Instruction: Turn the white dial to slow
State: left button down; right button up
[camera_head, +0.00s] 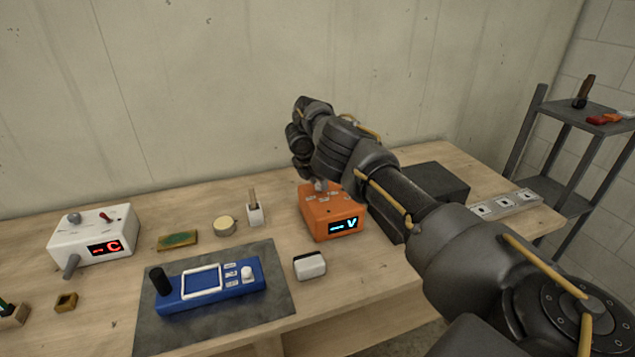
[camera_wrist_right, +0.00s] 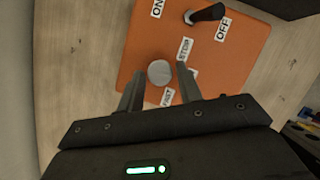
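The orange box (camera_head: 330,215) stands near the back of the bench, with a lit display on its front reading a "V". In the right wrist view its top (camera_wrist_right: 230,65) carries a black switch (camera_wrist_right: 207,14) between ON and OFF labels, and STOP and FAST labels. A round pale grey-white dial (camera_wrist_right: 160,73) sits beside these labels. My right gripper (camera_wrist_right: 160,69) is open, one fingertip on each side of the dial, with narrow gaps showing. Another label is partly hidden by a finger; I cannot read it. The dial's pointer direction cannot be told. My left gripper is not in view.
A blue device (camera_head: 210,285) with a white knob (camera_head: 247,273) lies on a grey mat (camera_head: 275,306). A white box (camera_head: 95,235) with a red display stands at left. A small white block (camera_head: 309,266) lies before the orange box. A dark box (camera_head: 437,185) stands behind my arm.

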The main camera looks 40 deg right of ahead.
jog(key=shift+o, duration=1.2)
jog(key=shift+a+r, duration=0.1)
jog(key=shift+w+a+r, duration=0.1)
jog(key=shift+r, duration=0.2)
jog(key=p+v, duration=0.1)
jog(key=v, duration=0.2)
jog(key=p+v, duration=0.7)
jog(key=p, duration=0.3)
jog(key=shift+s+d, duration=0.2)
